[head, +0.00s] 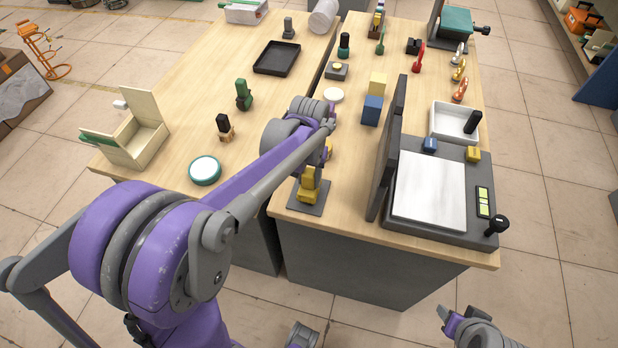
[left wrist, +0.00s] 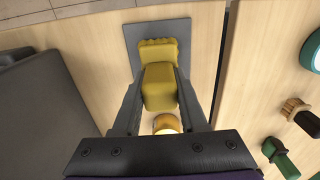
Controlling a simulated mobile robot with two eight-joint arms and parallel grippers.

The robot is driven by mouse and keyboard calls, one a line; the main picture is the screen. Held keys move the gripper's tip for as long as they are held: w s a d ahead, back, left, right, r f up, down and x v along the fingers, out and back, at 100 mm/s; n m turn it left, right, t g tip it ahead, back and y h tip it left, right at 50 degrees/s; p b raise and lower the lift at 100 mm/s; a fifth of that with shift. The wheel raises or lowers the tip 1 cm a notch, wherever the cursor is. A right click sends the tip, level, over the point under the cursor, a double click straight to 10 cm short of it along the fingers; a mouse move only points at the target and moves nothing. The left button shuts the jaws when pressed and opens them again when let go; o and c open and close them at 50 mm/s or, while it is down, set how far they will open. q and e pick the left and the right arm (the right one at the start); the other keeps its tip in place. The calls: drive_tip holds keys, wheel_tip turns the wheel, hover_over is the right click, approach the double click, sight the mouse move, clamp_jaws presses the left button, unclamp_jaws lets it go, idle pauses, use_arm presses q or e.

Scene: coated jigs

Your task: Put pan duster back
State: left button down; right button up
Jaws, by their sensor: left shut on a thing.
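In the head view, my left arm hides most of that gripper. My right gripper (head: 446,318) is low at right, away from the tables.
A grey machine with a raised dark lid (head: 391,140) stands close on the right. A black-and-tan brush (head: 224,127), a green brush (head: 243,96), a round white-topped tin (head: 205,170) and an open wooden box (head: 135,148) are on the left. Bare wood lies between them.

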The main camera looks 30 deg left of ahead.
use_arm(q)
drive_tip(key=shift+f, duration=0.2)
drive_tip(key=shift+f+b, duration=0.35)
drive_tip(key=shift+f, duration=0.1)
drive_tip(key=shift+c, duration=2.2)
unclamp_jaws()
drive_tip(key=shift+r, duration=0.1)
drive_tip(key=r, duration=0.7)
drive_tip(key=r+p, duration=0.1)
drive_tip(key=r, duration=0.2)
drive_tip(key=shift+w+d+r, duration=0.3)
drive_tip(key=shift+w+d, duration=0.05)
drive_tip(key=shift+s+r, duration=0.1)
drive_tip(key=shift+r, duration=0.15)
drive_tip(key=s+d+f+m+t, duration=0.1)
drive_tip(key=s+d+f+t, duration=0.1)
drive_tip(key=s, duration=0.6)
drive_tip(key=s+d+f+m+t, duration=0.1)
drive_tip(key=s+d+f+t, duration=0.2)
drive_tip(key=s, duration=0.5)
wheel_tip(320, 180, down, 3)
drive_tip(key=shift+s+d+r+m, duration=0.1)
drive_tip(key=shift+s+d+m, duration=0.15)
drive_tip(key=shift+d, duration=0.3)
